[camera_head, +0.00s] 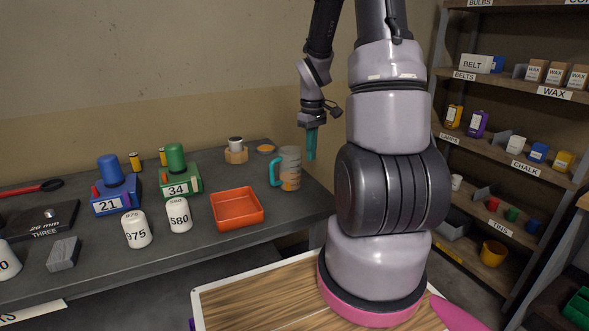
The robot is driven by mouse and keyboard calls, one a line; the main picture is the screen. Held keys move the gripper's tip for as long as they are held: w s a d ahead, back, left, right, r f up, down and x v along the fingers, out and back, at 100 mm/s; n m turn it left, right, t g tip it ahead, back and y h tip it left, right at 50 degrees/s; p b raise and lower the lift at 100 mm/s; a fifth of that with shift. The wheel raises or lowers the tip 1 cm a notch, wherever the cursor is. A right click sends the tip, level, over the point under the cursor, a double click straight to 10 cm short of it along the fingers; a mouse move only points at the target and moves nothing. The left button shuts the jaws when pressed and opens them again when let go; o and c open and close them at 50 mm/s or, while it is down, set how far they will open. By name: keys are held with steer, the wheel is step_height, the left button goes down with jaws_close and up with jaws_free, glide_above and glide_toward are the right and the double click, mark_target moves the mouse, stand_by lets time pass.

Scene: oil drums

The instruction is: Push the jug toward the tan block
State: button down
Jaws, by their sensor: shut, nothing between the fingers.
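The jug (290,170) is see-through grey with a teal handle on its left and orange low on its side. It stands upright near the right end of the grey table. The tan block (236,156) sits to the left of the jug and farther back, with a small white cup with a dark top on it. My gripper (311,156) has teal fingers pointing down, and they are shut and empty. It is just right of the jug in the picture; I cannot tell whether it touches the jug.
A small orange-tan disc (265,149) lies between block and jug, toward the back. An orange tray (237,207) is in front of the block. White weights (179,214) and numbered blue and green items (178,172) stand farther left. Shelves (510,130) are at the right.

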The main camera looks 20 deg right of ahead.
step_height(320, 180, down, 10)
steer(key=shift+f, duration=0.1)
steer(key=w, duration=0.2)
steer(key=shift+w+a, duration=0.3)
steer(key=shift+a, duration=0.1)
steer(key=shift+w+a, duration=0.2)
steer(key=shift+w, duration=0.45)
steer(key=shift+w, duration=0.1)
steer(key=w+a, duration=0.1)
steer(key=w, duration=0.4)
steer(key=w+a, duration=0.2)
steer(key=w, duration=0.3)
steer(key=w+a, duration=0.2)
steer(key=w, duration=0.3)
steer(key=shift+w, duration=0.3)
steer(key=shift+s, duration=0.1)
